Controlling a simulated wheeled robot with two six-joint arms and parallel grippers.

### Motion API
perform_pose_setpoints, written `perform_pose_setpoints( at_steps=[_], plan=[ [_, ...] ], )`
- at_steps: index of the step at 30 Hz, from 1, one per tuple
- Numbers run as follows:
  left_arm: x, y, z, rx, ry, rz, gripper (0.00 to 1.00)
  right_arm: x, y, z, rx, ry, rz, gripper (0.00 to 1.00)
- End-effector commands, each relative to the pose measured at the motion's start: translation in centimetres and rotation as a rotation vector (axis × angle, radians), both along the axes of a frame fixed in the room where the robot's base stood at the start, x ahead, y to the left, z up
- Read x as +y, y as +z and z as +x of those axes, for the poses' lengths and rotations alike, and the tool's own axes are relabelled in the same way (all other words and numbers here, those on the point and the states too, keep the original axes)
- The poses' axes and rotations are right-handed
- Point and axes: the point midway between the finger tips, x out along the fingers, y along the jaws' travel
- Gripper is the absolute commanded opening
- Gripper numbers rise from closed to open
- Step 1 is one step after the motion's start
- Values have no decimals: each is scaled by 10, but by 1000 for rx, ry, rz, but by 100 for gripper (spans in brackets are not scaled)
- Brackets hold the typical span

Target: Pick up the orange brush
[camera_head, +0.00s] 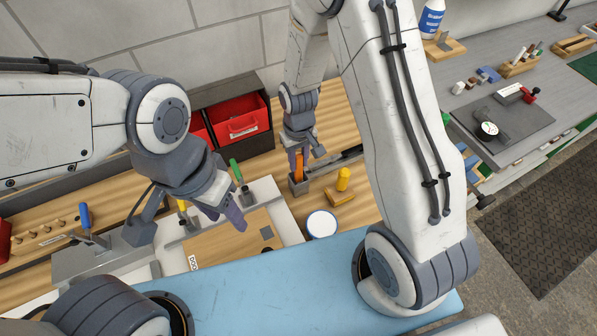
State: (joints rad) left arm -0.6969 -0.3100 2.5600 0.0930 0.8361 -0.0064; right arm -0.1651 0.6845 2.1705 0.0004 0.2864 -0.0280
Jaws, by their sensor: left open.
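The orange brush (299,168) stands upright in a small dark grey holder (298,187) on the wooden bench top, near the middle of the view. My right gripper (303,155) points down right at the brush, with its fingers around or just behind the brush's upper part. I cannot tell whether the fingers touch it. My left gripper (188,222) is open and empty. Its fingers are wide apart above the board area, to the left of the brush.
Red bins (240,118) stand behind. A yellow object (343,179) on a wooden block and a round white-topped container (321,224) are near the holder. A green-handled tool (236,170) and a brown board (228,242) lie left. A grey side bench (500,110) is at right.

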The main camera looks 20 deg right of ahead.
Motion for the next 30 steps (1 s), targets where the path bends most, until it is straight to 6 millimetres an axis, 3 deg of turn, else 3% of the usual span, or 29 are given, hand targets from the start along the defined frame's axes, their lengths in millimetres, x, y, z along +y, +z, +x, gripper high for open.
perform_pose_setpoints(
  at_steps=[17,30],
  plan=[
    [0,-4,0,0,1,0,50,0,9,1,-3,0,1,0],
    [0,-20,0,0,3,0,50,0,70,1,-6,0,1,0]
  ],
)
